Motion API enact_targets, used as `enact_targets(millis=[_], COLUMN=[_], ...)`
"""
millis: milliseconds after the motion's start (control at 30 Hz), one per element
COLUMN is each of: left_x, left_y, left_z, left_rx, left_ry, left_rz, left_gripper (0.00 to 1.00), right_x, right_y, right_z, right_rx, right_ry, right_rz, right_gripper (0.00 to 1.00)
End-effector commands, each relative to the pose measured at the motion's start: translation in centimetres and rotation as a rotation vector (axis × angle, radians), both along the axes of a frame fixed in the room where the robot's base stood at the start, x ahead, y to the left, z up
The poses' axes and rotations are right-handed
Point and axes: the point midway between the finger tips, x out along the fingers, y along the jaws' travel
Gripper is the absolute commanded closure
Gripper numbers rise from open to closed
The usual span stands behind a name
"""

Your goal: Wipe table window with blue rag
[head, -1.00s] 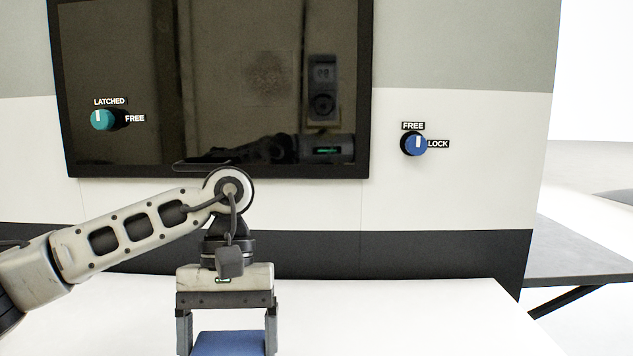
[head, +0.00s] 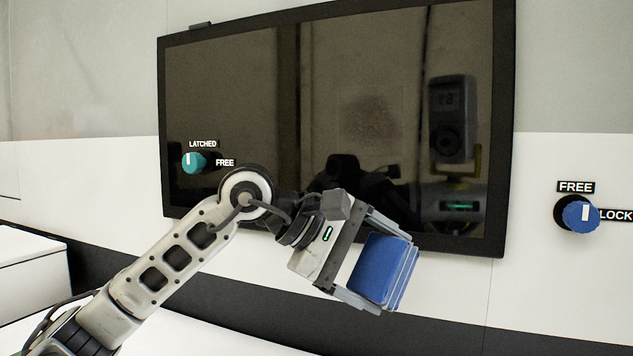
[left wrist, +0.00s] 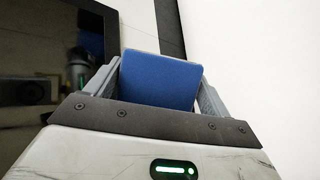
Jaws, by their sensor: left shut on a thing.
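The blue rag (head: 382,268) is a folded pad held between the fingers of my left gripper (head: 376,272). In the left wrist view the rag (left wrist: 158,80) fills the space between the two fingers of the gripper (left wrist: 158,85). The window (head: 370,110) is a dark glossy pane in a black frame on the wall. A faint brownish smudge (head: 372,122) shows on the glass right of its middle. My left gripper is in front of the window's lower edge, tilted, with the rag pointing down and right. I cannot tell the gap to the wall. My right gripper is not in view.
A teal knob (head: 194,162) labelled LATCHED and FREE is at the window's lower left. A blue knob (head: 580,215) labelled FREE and LOCK sticks out of the wall to the right. A white surface (head: 200,338) lies below, and a white block (head: 30,275) stands at left.

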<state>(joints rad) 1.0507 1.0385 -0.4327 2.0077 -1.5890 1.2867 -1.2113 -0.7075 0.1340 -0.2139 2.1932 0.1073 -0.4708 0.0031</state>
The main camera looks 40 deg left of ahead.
Motion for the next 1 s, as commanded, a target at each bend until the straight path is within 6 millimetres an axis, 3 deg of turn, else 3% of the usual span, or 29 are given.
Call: enact_targets(millis=[167, 300, 433, 667, 1000], left_x=[-0.4, -1.8, -3.4, -4.2, -0.9], left_y=[2.3, 4.5, 6.0, 6.8, 7.6], left_z=[7.3, 12.8, 16.2, 18.1, 18.1], left_rx=[-0.050, -0.047, -0.033, -0.023, -0.024], left_ry=[-0.313, -0.501, -0.601, -0.646, -0.642], left_rz=[0.276, 0.426, 0.490, 0.516, 0.516], left_gripper=[0.37, 0.37, 0.37, 0.37, 0.37], right_x=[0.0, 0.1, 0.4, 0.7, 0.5], right_y=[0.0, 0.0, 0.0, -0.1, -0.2], right_z=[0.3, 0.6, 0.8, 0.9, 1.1], right_rx=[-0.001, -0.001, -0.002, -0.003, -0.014], right_ry=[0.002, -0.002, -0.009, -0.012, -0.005], right_rz=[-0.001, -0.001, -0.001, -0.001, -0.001], right_gripper=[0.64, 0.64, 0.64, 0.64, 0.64])
